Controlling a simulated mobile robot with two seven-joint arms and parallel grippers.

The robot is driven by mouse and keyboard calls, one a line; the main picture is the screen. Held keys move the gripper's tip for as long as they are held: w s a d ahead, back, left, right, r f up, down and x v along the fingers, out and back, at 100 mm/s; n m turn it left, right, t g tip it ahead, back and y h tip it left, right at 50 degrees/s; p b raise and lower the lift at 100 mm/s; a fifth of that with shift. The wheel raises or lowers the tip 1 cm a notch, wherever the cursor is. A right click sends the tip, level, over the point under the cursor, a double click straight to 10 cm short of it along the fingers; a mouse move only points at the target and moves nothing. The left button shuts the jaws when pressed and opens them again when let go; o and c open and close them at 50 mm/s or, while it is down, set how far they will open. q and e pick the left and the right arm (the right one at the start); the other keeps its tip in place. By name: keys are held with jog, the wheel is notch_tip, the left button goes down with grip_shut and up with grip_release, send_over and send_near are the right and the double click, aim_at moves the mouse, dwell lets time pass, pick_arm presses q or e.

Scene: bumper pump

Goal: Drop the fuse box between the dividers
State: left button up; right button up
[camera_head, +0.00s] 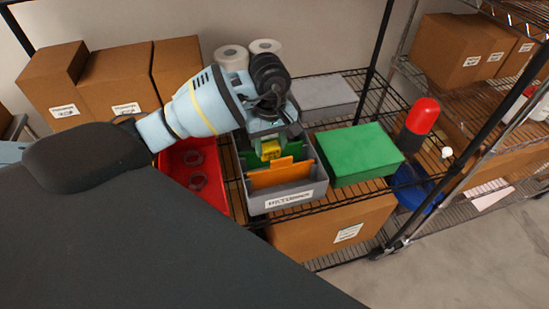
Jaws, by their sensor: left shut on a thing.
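The grey bin (312,190) with a white front label stands on the wire shelf at the middle of the view. An orange divider (280,176) crosses it nearer the front, and a green divider (252,161) stands further back. My left gripper (270,145) points down over the bin and is shut on the small yellow fuse box (270,153). The fuse box shows just behind the top of the orange divider, in front of the green. Its lower part is hidden, so its exact height in the bin cannot be told. My right gripper is out of view.
A red tray (211,204) with round rings lies left of the bin. A green box (357,153) stands close on the right. A grey box (326,94) and white rolls (232,57) are behind. A black shelf post (375,45) rises behind the green box.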

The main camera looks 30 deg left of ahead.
pick_arm(q)
jog(key=o, duration=1.1)
jog(key=shift+c, duration=0.2)
jog(key=shift+r, duration=0.15)
notch_tip(320, 180, up, 8)
jog(key=shift+f, duration=0.2)
